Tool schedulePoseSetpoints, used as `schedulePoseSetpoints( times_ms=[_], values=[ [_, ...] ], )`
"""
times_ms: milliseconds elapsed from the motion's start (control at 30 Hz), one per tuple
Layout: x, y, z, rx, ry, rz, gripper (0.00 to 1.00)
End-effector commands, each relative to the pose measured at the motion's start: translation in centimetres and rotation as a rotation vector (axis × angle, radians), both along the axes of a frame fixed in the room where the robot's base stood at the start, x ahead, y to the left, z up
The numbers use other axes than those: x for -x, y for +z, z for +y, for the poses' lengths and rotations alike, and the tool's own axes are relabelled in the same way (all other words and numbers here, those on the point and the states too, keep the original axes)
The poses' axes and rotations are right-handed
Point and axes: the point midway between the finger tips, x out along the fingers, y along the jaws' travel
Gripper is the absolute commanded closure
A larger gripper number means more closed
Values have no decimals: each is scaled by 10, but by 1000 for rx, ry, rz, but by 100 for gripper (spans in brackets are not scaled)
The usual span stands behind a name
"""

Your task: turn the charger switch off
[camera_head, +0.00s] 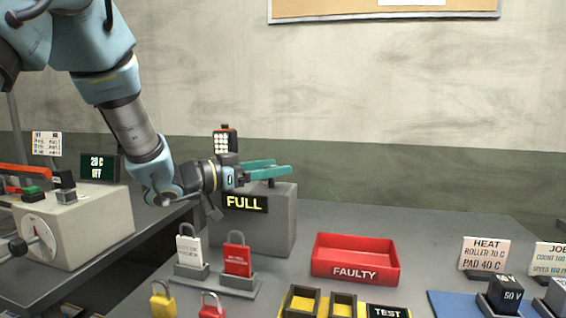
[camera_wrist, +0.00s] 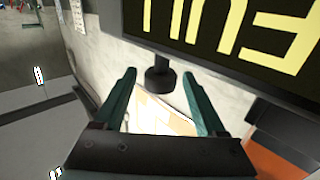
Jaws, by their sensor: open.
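The charger looks to be the grey box (camera_head: 270,225) with a dark FULL display (camera_head: 245,203) on its front; its display (camera_wrist: 240,25) shows upside down in the wrist view. A small black knob (camera_head: 271,184) stands on top of the box, probably the switch. My gripper (camera_head: 283,167) is level above the box top, its teal fingers open and empty. In the wrist view a short black knob (camera_wrist: 160,82) shows between the open fingertips of my gripper (camera_wrist: 159,74). I cannot tell whether the fingers touch it, nor the switch's position.
White and red padlocks (camera_head: 237,258) stand on a rack in front of the box. A red FAULTY tray (camera_head: 350,276) is to the right. A grey machine (camera_head: 85,230) with a 20 C OFF display (camera_head: 98,168) stands left. The bench behind the tray is clear.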

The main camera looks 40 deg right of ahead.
Motion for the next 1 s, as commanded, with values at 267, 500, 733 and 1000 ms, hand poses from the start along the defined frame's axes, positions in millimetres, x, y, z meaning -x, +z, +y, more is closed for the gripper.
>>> schedulePoseSetpoints(
  times_ms=[267, 500, 733, 1000],
  values=[
    [6, 0, -28, -1, -1, 1, 27],
    [7, 0, -31, 0, 0, 0, 27],
    [7, 0, -30, 0, 0, 0, 44],
    [7, 0, -30, 0, 0, 0, 74]
  ],
)
